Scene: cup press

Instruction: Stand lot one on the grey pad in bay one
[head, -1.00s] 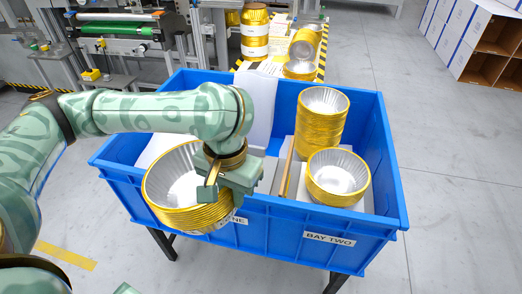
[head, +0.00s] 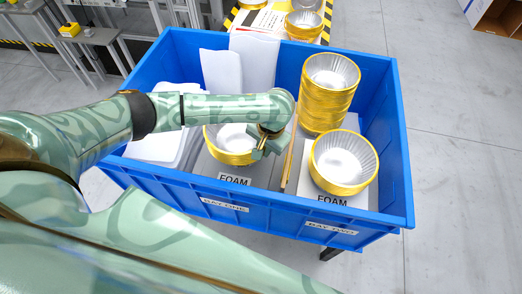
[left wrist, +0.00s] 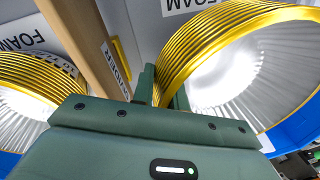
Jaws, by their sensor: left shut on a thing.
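Lot one is a stack of gold-rimmed silver foil cups (head: 229,146), upright in bay one of the blue crate (head: 268,222). It also shows large in the left wrist view (left wrist: 215,45). My left gripper (head: 268,148) is shut on the right side of its wall, with the fingers (left wrist: 160,90) on that edge. The grey pad (head: 203,168) lies under the stack, with a FOAM label in front. I cannot tell whether the stack's base touches the pad. My arm hides the back of the stack. My right gripper is not in view.
A wooden divider (head: 290,160) stands close to the right of my gripper. Bay two holds a tall cup stack (head: 329,95) and a shorter one (head: 342,165). White sheets (head: 254,65) stand at the crate's back; white padding (head: 160,145) lies at left.

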